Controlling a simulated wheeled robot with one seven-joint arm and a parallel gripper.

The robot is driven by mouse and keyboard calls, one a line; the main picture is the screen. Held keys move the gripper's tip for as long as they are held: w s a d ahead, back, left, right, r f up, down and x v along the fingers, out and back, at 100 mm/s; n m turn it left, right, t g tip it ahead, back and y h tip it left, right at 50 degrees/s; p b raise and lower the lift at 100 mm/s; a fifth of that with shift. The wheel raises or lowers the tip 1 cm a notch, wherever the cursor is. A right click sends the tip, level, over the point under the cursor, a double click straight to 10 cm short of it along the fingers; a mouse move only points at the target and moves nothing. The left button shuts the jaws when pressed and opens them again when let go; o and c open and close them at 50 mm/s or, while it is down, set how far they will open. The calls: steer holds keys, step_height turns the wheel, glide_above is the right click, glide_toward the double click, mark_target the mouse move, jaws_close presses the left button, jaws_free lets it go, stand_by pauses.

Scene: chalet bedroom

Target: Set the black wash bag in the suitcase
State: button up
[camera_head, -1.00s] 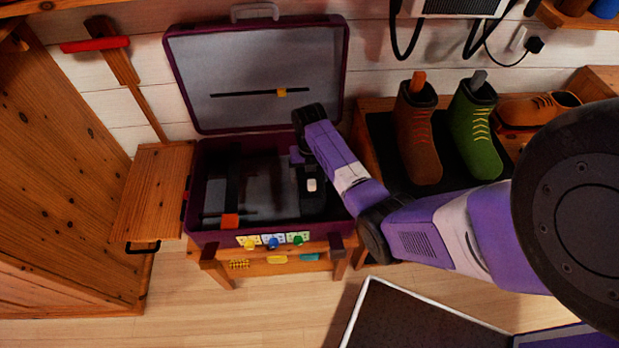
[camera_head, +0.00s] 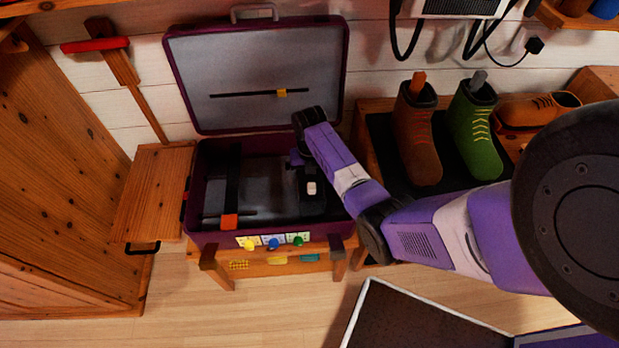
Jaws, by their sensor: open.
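The open suitcase (camera_head: 205,237) is dark purple with a grey inside and stands on a low wooden stand, its lid leaning back against the wall. A black shape with a small white patch, seemingly the black wash bag (camera_head: 313,206), is inside at the right end of the base. My gripper (camera_head: 307,172) points down into the suitcase at that end, just over this shape. It is open. The wrist and the dark inside hide its fingertips, so I cannot tell whether they touch the bag. A black strap with an orange end (camera_head: 230,221) lies in the left part.
Brown (camera_head: 417,140) and green boots (camera_head: 474,130) stand on a black mat right of the suitcase, beside a tan shoe (camera_head: 538,108). A wooden side shelf (camera_head: 152,195) adjoins the left. A dark white-edged mat (camera_head: 400,320) lies on the floor in front.

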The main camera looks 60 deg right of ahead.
step_height(320, 180, up, 12)
steer(key=shift+f+p, duration=0.1)
steer(key=shift+p, duration=0.65)
